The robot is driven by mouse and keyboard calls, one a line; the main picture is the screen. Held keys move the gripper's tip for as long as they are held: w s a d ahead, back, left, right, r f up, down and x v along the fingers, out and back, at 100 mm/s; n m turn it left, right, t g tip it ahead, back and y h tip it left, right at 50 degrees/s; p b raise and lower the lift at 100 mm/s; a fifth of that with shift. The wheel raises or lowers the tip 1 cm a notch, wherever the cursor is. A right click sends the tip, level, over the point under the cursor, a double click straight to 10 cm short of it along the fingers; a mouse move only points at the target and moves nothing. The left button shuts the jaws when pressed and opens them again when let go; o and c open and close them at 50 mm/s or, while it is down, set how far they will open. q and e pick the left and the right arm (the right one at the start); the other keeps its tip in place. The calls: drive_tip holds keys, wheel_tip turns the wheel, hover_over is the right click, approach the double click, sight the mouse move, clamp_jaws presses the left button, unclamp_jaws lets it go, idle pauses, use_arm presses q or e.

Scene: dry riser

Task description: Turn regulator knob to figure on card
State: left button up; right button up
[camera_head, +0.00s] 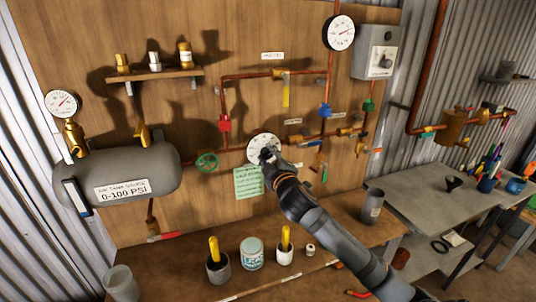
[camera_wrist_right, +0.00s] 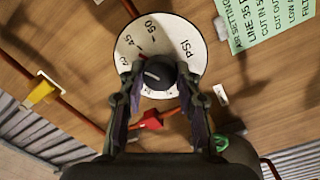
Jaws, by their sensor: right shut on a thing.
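The regulator knob (camera_wrist_right: 155,74) is dark and round, in front of a white dial (camera_wrist_right: 186,36) marked PSI, with 45 and 50 readable. In the head view the dial (camera_head: 262,141) is on the wooden board, partly hidden by my gripper. My right gripper (camera_head: 268,156) is shut on the knob; in the wrist view its fingers (camera_wrist_right: 157,79) stand on either side of it. A short red mark shows on the dial near the knob; the exact setting is unclear. The green card (camera_head: 248,183) hangs below the dial; in the wrist view the card (camera_wrist_right: 268,22) reads "LINE 35". My left gripper is out of view.
A green valve wheel (camera_head: 206,162) is left of the dial, and a red valve (camera_head: 225,124) is above it. Copper pipes cross the board. A grey tank (camera_head: 140,170) is at left. Cups with yellow-handled tools (camera_head: 217,265) stand on the bench below. A grey box (camera_head: 375,52) is upper right.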

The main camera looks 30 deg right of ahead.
drive_tip(key=n+p, duration=0.3)
drive_tip(key=n, duration=0.3)
drive_tip(key=n+p, duration=0.1)
drive_tip(key=n, duration=0.2)
drive_tip(key=n+p, duration=0.1)
drive_tip(key=n, duration=0.2)
drive_tip(key=shift+f+y+p, duration=0.2)
drive_tip(key=shift+y+p, duration=0.1)
idle(0.4)
drive_tip(key=o, duration=1.2)
drive_tip(key=shift+c, duration=0.2)
drive_tip(key=shift+s, duration=0.1)
drive_tip(key=v, duration=1.2)
drive_tip(key=shift+f, duration=0.25)
